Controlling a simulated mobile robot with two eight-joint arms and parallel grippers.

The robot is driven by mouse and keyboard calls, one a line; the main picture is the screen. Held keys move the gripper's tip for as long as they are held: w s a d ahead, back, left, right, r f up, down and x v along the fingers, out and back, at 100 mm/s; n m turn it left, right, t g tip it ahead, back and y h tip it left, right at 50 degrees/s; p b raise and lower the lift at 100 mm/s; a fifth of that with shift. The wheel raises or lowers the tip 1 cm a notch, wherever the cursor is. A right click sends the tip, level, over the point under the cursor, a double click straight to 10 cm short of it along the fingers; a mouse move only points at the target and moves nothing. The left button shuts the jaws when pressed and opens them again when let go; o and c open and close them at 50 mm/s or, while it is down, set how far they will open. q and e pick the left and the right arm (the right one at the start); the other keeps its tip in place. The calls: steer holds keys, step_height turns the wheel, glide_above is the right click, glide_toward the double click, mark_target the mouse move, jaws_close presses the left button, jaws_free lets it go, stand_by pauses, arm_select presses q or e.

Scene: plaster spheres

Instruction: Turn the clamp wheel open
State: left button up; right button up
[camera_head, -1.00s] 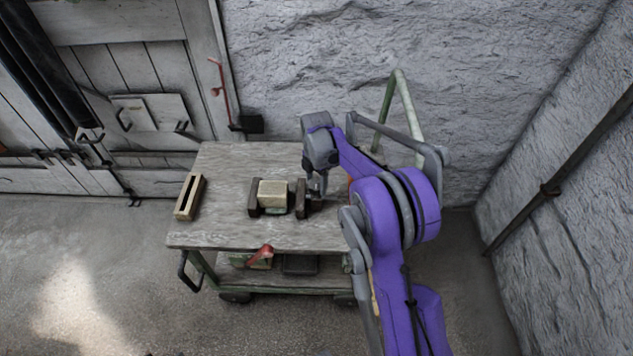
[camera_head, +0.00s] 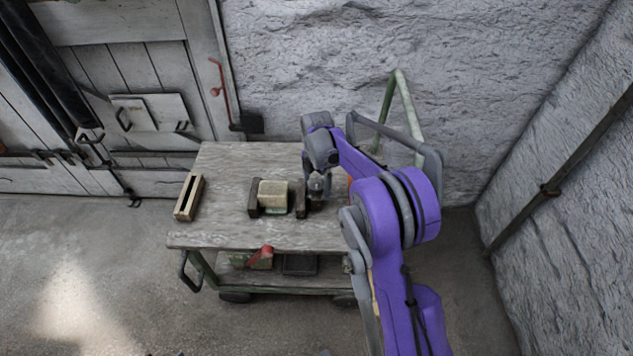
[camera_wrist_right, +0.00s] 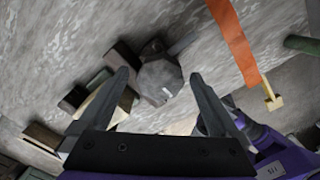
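The clamp stands on the cart's wooden top, with two dark jaws (camera_head: 302,198) and a pale block (camera_head: 273,194) between them. In the right wrist view a grey, many-sided clamp wheel (camera_wrist_right: 160,88) with a bar sticking out sits beside the dark jaw (camera_wrist_right: 123,59). My right gripper (camera_wrist_right: 159,76) is open, its two fingers spread to either side of the wheel in that view. I cannot tell whether they touch it. In the head view my right gripper (camera_head: 318,188) is at the clamp's right end and largely covers the wheel. My left gripper is not in view.
A slotted wooden block (camera_head: 189,197) lies at the left of the cart top (camera_head: 225,170). An orange strip (camera_wrist_right: 234,42) lies near the wheel. A green handle frame (camera_head: 404,105) rises at the cart's right. Rough wall stands behind. The front left of the top is clear.

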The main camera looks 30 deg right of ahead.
mark_target(316, 184)
step_height(316, 184, up, 11)
steer(key=p, duration=0.1)
stand_by(0.6)
steer(key=shift+f, duration=0.1)
steer(key=s+a+r+m+t+p, duration=0.1)
steer(key=s+a+r+m+p, duration=0.2)
steer(key=s+a+r+m, duration=0.3)
steer(key=s+a+r+m+t+p, duration=0.2)
steer(key=s+a+r+m, duration=0.2)
steer(key=s, duration=0.4)
steer(key=s+a+f+m+t+p, duration=0.1)
steer(key=s+a+m+p, duration=0.3)
steer(key=s+m, duration=0.6)
steer(key=s+t, duration=0.1)
steer(key=s, duration=0.3)
steer(key=shift+a+f+m, duration=0.15)
steer(key=shift+a+m, duration=0.25)
